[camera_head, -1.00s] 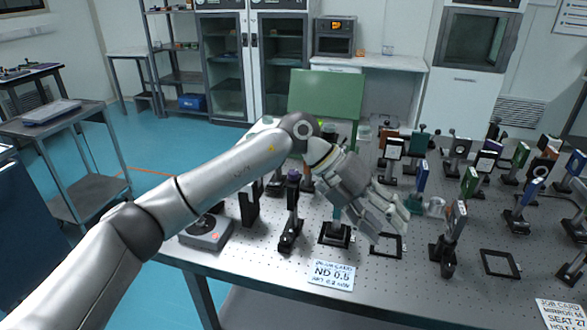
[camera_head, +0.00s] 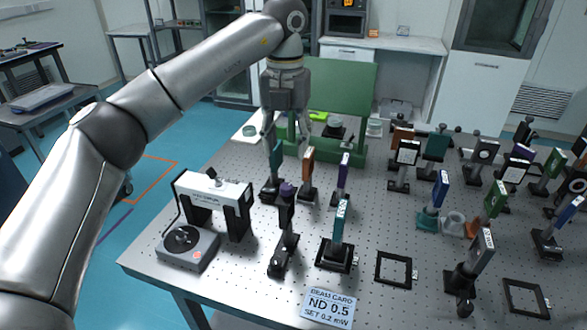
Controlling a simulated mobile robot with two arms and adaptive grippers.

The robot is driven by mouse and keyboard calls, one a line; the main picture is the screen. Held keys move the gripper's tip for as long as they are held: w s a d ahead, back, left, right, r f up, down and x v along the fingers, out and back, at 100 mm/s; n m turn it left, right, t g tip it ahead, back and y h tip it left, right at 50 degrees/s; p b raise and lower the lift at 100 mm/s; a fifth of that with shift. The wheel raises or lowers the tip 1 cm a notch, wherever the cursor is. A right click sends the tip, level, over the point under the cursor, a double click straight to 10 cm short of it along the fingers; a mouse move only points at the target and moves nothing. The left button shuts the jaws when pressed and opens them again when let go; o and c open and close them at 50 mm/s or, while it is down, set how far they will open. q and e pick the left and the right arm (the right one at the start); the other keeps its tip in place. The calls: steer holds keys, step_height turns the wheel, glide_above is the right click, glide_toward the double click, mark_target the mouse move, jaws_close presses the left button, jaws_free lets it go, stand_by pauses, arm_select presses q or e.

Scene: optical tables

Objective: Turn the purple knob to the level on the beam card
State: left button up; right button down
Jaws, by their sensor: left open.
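The purple knob (camera_head: 287,190) sits on top of a black post-mounted holder on the optical table, left of centre. The beam card (camera_head: 328,308) lies at the table's front edge and reads "ND 0.5, SET 0.2 mW". My left gripper (camera_head: 284,136) points down, open and empty, behind and above the purple knob, near a teal-plated mount (camera_head: 274,170). It is apart from the knob. My right gripper does not show.
A white-topped bridge-shaped instrument (camera_head: 213,188) and a grey box with a round dial (camera_head: 187,247) stand at the left. A green panel (camera_head: 340,90) stands behind. Several mounted optics crowd the right. Empty black frames (camera_head: 396,268) lie near the front.

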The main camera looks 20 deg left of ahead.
arm_select(q)
steer(key=p, duration=0.1)
glide_above(286, 186)
steer(key=f, duration=0.5)
steer(key=shift+s+f, duration=0.25)
steer(key=shift+f, duration=0.1)
steer(key=f, duration=0.1)
steer(key=f+p, duration=0.1)
steer(key=f, duration=0.1)
steer(key=shift+w, duration=0.2)
steer(key=shift+f, duration=0.8)
steer(key=shift+c, duration=0.3)
steer(key=c, duration=0.5)
jaws_close()
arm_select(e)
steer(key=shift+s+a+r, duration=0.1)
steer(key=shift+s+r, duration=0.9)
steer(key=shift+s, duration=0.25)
